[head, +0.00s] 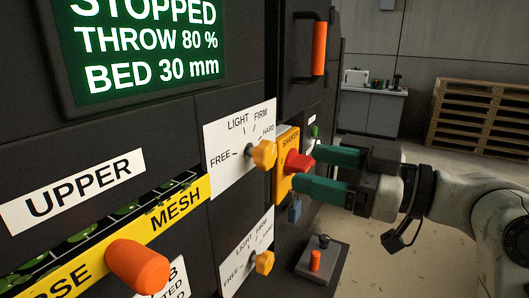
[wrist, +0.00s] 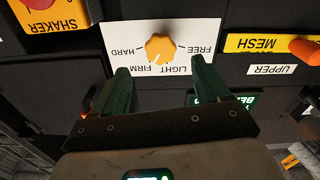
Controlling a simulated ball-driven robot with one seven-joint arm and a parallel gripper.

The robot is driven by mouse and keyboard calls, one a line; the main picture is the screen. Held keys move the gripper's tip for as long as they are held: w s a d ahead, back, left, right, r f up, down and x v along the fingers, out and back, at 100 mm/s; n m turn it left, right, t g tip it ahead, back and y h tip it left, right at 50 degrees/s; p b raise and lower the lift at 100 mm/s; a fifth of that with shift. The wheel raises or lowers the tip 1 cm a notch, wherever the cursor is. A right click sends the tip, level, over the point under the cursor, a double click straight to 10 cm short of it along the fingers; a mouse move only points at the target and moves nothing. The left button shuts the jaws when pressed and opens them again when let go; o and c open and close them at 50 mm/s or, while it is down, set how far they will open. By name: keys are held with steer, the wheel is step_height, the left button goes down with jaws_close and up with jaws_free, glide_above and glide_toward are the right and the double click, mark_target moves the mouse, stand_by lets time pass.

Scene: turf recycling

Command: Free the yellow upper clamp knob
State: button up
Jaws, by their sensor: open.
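The yellow upper clamp knob (head: 263,153) sits on a white dial plate (head: 226,160) marked FREE, LIGHT, FIRM and HARD. In the wrist view, which is upside down, the knob (wrist: 160,47) lies beyond and between my fingertips. A pale mark on it seems to point toward FIRM. My gripper (head: 307,167) has two green fingers, spread apart and empty. In the head view it is right of the knob, in front of the red shaker button. The fingers appear clear of the knob; the exact distance is hard to tell.
The red shaker button (head: 298,163) on its yellow plate is close beside the knob. A second yellow knob (head: 264,262) is below. An orange handle (head: 138,265) is at lower left, and an orange door handle (head: 319,48) is above. A pallet (head: 480,115) stands far behind.

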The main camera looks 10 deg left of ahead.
mark_target(272, 160)
steer(key=p+x, duration=0.1)
steer(key=x, duration=0.8)
steer(key=shift+f, duration=0.1)
steer(key=c, duration=1)
steer(key=shift+f, duration=0.1)
steer(key=shift+f+n+b, duration=0.1)
steer(key=shift+n+b, duration=0.3)
steer(key=shift+b, duration=0.25)
